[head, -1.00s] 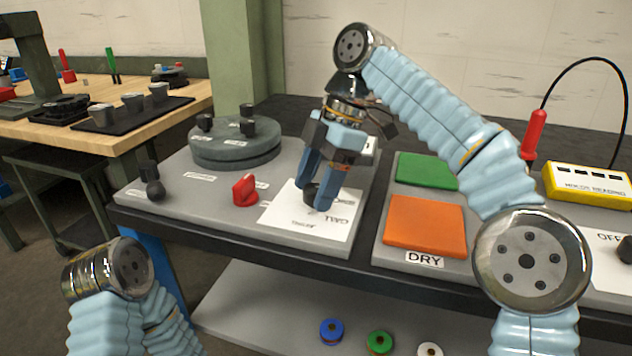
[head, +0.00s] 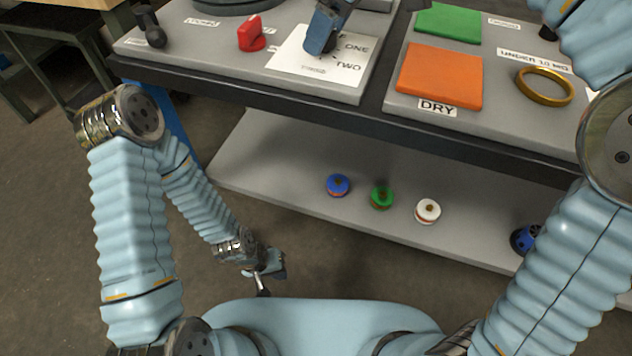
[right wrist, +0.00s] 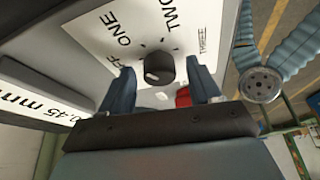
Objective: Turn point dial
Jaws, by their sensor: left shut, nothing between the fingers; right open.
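The point dial is a round black knob (right wrist: 160,68) on a white card (right wrist: 178,38) marked ONE, TWO and THREE, with another label partly hidden. A pale mark shows at the knob's lower left in the right wrist view. My right gripper (head: 324,38) is open over the card, its fingers on either side of the knob in the right wrist view. I cannot tell whether they touch it. In the head view the fingers hide the knob. My left gripper (head: 270,276) is shut and empty, low in front of the bench, well away from the dial.
A red switch handle (head: 251,34) stands left of the card. An orange pad (head: 440,76), a green pad (head: 449,22) and a brass ring (head: 544,86) lie to the right. Blue (head: 337,185), green (head: 382,196) and white (head: 428,210) spools sit on the lower shelf.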

